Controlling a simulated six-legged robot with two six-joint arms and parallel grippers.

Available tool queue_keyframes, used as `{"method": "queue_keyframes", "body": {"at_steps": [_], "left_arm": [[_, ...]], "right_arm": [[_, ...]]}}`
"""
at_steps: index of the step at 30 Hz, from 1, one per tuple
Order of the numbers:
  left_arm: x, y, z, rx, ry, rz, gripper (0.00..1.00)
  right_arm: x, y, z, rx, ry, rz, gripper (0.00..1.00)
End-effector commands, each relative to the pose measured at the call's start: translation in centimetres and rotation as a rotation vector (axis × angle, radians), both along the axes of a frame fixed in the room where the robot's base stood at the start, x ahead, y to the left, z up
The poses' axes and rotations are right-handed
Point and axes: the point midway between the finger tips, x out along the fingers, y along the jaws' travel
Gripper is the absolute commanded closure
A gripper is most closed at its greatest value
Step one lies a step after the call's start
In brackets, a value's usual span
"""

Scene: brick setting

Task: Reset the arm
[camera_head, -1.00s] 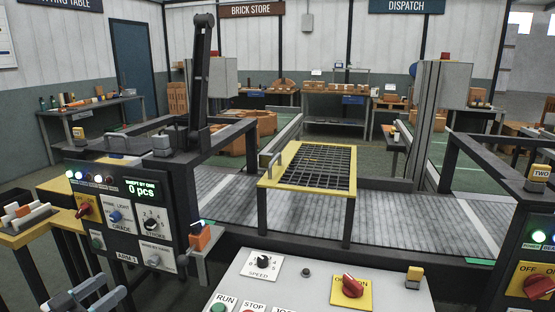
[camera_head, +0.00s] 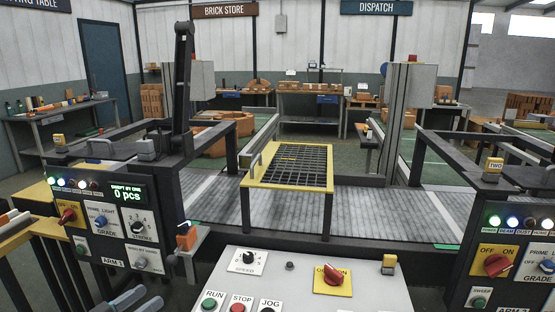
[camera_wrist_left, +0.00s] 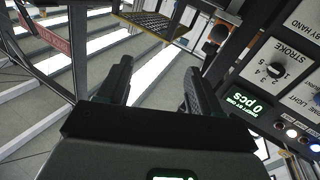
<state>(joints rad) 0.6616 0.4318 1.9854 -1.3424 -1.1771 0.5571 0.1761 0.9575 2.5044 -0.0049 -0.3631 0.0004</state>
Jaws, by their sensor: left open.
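A black arm (camera_head: 183,75) stands upright on the dark frame behind the left control panel (camera_head: 112,225), which is labelled ARM 1. This panel has a lit display reading 0 pcs (camera_head: 126,192), a red switch (camera_head: 68,214) and a stroke knob (camera_head: 138,227). My right gripper is out of view.
A yellow-framed grid table (camera_head: 290,168) stands over the grey conveyor (camera_head: 380,208). A centre console (camera_head: 300,280) has a speed knob, a red switch and push buttons. A second panel (camera_head: 510,255) with lit lamps stands at right. Benches line the back.

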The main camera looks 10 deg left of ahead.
Motion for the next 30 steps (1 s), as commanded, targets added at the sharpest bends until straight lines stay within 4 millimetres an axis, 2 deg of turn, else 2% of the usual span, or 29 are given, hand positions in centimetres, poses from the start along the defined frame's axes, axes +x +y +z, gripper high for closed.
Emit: {"method": "queue_keyframes", "body": {"at_steps": [1,5,8,9,11,12,14,15,19,21,24,27,30], "left_arm": [[0.5,-2.0,-0.4,-0.038,0.024,-0.026,0.35],[1.6,-7.3,-3.3,-0.144,0.137,-0.052,0.35],[1.5,-12.5,-7.2,-0.211,0.296,-0.045,0.35],[0.9,-14.8,-9.4,-0.227,0.382,-0.035,0.35],[-0.8,-18.0,-12.8,-0.231,0.529,-0.015,0.35],[-2.3,-19.7,-15.2,-0.22,0.633,0.002,0.35],[-5.4,-21.9,-18.6,-0.189,0.792,0.028,0.35],[-7.7,-22.9,-20.7,-0.16,0.899,0.047,0.35],[-15.8,-23.9,-25.8,-0.053,1.214,0.111,0.35],[-19.5,-23.4,-27.3,-0.009,1.351,0.147,0.35],[-23.2,-22.6,-28.0,0.04,1.496,0.18,0.35],[-24.9,-22.4,-28.2,0.084,1.563,0.165,0.35],[-25.0,-22.4,-28.2,0.107,1.558,0.139,0.35]], "right_arm": [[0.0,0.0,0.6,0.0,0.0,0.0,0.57],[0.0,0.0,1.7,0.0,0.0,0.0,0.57],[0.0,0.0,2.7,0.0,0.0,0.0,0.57],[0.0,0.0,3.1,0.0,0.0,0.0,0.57],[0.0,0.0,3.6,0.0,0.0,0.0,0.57],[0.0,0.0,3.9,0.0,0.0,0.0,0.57],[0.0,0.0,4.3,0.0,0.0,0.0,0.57],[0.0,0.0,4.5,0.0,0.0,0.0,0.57],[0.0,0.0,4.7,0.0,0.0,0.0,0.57],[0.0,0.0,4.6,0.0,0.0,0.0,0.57],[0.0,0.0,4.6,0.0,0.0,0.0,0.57],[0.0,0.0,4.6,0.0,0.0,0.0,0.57],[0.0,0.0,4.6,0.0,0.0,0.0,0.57]]}}
